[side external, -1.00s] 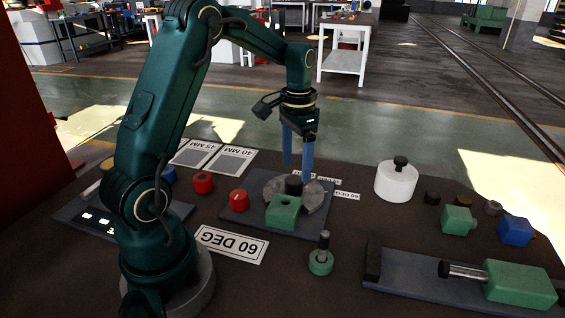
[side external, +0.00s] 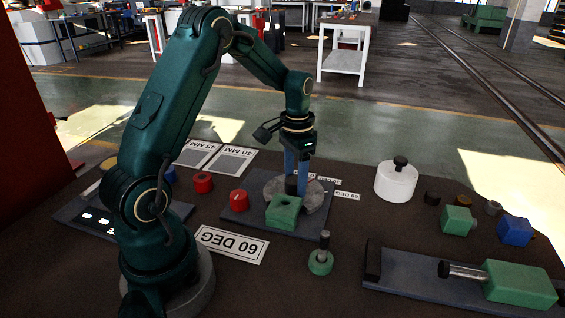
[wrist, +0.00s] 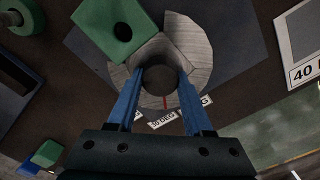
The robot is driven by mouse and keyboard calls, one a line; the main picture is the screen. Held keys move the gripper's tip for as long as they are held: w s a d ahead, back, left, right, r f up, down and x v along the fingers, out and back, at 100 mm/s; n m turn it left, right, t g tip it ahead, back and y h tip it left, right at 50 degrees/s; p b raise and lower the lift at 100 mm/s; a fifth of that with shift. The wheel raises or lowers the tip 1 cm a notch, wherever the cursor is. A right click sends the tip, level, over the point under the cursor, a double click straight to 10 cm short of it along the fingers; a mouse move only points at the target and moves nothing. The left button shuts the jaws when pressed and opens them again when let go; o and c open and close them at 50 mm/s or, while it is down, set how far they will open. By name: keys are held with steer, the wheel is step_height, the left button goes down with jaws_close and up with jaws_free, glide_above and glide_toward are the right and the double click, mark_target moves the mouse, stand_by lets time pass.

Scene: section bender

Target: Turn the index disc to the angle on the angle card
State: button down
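The index disc (side external: 314,194) is a grey, notched round plate with a dark hub (wrist: 158,79) at its centre; it also shows in the wrist view (wrist: 190,45). A green block with a hole (side external: 284,212) sits at its edge. A thin red line (wrist: 165,102) marks the disc near small angle labels (wrist: 163,119). The angle card (side external: 231,243) reads 60 DEG. My gripper (wrist: 160,76) points down over the disc, its two blue fingers on either side of the hub. They look open, with the hub between them; contact is unclear.
A green pin piece (side external: 321,256) stands in front and a white cylinder (side external: 396,181) to the right. A dark rail with a green block (side external: 518,284) lies front right.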

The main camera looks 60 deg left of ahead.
steer(key=shift+m, duration=0.4)
steer(key=shift+d+m, duration=0.1)
steer(key=shift+m, duration=2.3)
steer(key=shift+c, duration=1.5)
jaws_free()
